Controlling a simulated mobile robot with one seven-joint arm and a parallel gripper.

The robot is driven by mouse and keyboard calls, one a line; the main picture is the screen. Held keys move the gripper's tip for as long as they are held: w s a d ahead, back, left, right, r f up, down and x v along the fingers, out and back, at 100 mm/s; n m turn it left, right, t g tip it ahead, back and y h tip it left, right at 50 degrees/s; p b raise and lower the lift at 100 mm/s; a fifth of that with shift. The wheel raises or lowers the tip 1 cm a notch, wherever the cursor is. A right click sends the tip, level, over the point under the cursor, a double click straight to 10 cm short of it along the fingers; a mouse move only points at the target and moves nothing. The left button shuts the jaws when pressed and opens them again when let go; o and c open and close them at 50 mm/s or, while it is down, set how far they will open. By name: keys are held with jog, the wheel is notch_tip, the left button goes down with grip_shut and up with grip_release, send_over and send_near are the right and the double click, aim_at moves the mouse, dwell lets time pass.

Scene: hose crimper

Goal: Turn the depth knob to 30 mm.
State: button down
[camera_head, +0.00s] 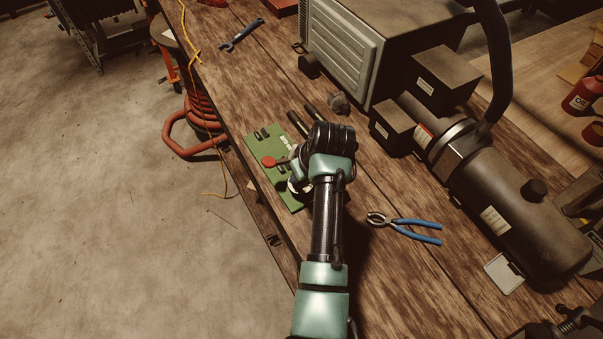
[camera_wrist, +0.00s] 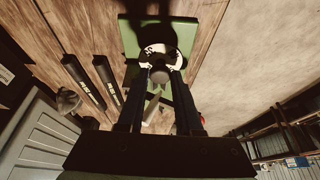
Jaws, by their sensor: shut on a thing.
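The hose crimper's green base plate (camera_head: 259,146) lies on the wooden bench and also shows in the wrist view (camera_wrist: 130,38). A lever with a red ball end (camera_head: 268,161) points left from it. In the wrist view, a white dial with dark marks (camera_wrist: 148,55) faces me between the fingertips. My gripper (camera_wrist: 161,66) is shut on what looks like the depth knob, a small grey round part (camera_wrist: 160,76). The dial's reading is too small to tell. In the head view my own wrist covers most of the crimper and the fingers.
Blue-handled pliers (camera_head: 405,226) lie right of my arm. Two dark rods (camera_head: 299,124) lie beside the plate. A large grey box (camera_head: 345,45) and a dark cylindrical machine (camera_head: 500,195) stand farther right. A blue wrench (camera_head: 241,35) lies at the far end.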

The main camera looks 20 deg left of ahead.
jog(key=n+b, duration=0.1)
jog(key=n, duration=0.1)
jog(key=n+g+b, duration=0.1)
jog(key=n, duration=0.1)
jog(key=n+g+y+b, duration=0.1)
jog(key=n+b, duration=0.1)
jog(key=shift+w+f, duration=0.15)
jog(key=shift+w, duration=0.2)
jog(key=shift+n+g+b, duration=0.7)
jog(key=shift+n+b, duration=0.65)
jog(key=shift+n, duration=0.25)
jog(key=shift+r, duration=0.2)
jog(key=c, duration=0.6)
grip_release()
jog(key=shift+d, duration=0.1)
jog(key=v, duration=1.3)
jog(key=shift+w, duration=0.1)
